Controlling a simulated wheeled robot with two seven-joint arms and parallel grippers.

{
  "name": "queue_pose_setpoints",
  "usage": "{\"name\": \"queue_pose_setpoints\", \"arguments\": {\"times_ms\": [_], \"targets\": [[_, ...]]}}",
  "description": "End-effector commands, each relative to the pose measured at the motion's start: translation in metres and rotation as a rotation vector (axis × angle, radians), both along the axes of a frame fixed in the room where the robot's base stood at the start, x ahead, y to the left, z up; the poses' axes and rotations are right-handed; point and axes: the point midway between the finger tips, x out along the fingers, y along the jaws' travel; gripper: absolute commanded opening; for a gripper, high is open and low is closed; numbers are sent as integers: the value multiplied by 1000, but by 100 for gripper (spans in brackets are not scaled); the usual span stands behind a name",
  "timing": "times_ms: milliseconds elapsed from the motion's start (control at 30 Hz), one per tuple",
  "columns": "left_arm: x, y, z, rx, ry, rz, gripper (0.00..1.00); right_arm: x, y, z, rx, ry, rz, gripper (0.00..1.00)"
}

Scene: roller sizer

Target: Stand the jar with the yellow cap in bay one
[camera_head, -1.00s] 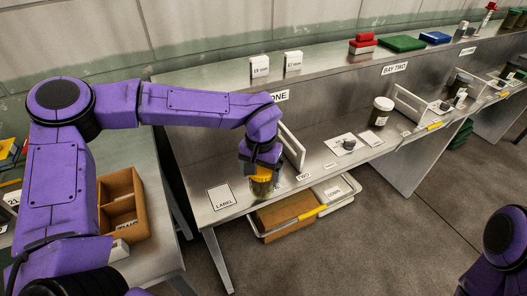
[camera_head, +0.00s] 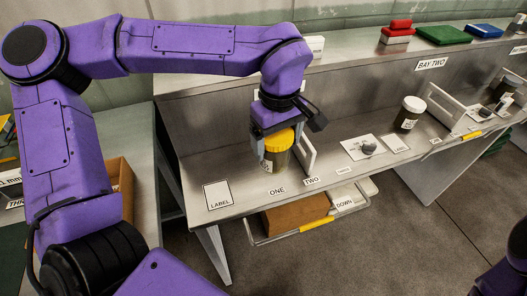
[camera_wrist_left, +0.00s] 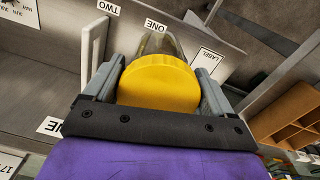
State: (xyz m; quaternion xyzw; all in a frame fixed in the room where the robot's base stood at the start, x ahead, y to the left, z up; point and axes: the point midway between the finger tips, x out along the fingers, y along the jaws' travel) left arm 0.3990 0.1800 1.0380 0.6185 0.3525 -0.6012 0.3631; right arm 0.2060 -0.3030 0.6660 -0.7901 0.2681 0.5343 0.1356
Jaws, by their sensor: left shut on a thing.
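The jar with the yellow cap (camera_head: 278,150) is upright over the metal bench of bay one (camera_head: 235,180), behind the ONE label (camera_head: 277,191). My left gripper (camera_head: 276,138) is shut on it from above, with a finger on each side of the cap. In the left wrist view the yellow cap (camera_wrist_left: 158,84) fills the space between the fingers of the gripper (camera_wrist_left: 155,90). I cannot tell whether the jar's base touches the bench. My right gripper is not in view; a part of my right arm shows at the lower right.
A white divider (camera_head: 306,152) stands close to the right of the jar. A LABEL card (camera_head: 218,195) lies to its left. Bay two has a white-capped jar (camera_head: 409,113) and a small knob-like part on a card (camera_head: 368,147). A drawer (camera_head: 300,215) hangs under the bench.

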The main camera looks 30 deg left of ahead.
Motion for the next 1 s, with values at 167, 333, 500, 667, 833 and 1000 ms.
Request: {"name": "queue_pose_setpoints", "arguments": {"times_ms": [167,333,500,667,833,1000], "targets": [[22,52,-23,-1,13,7,40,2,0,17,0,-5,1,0],[31,78,-61,1,13,2,40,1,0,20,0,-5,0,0],[36,89,-76,1,11,0,40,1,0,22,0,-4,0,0],[37,95,-101,3,14,-2,40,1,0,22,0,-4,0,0],[38,95,-115,2,9,-2,40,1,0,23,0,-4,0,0],[38,95,-115,2,9,-2,40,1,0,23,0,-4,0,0]]}}
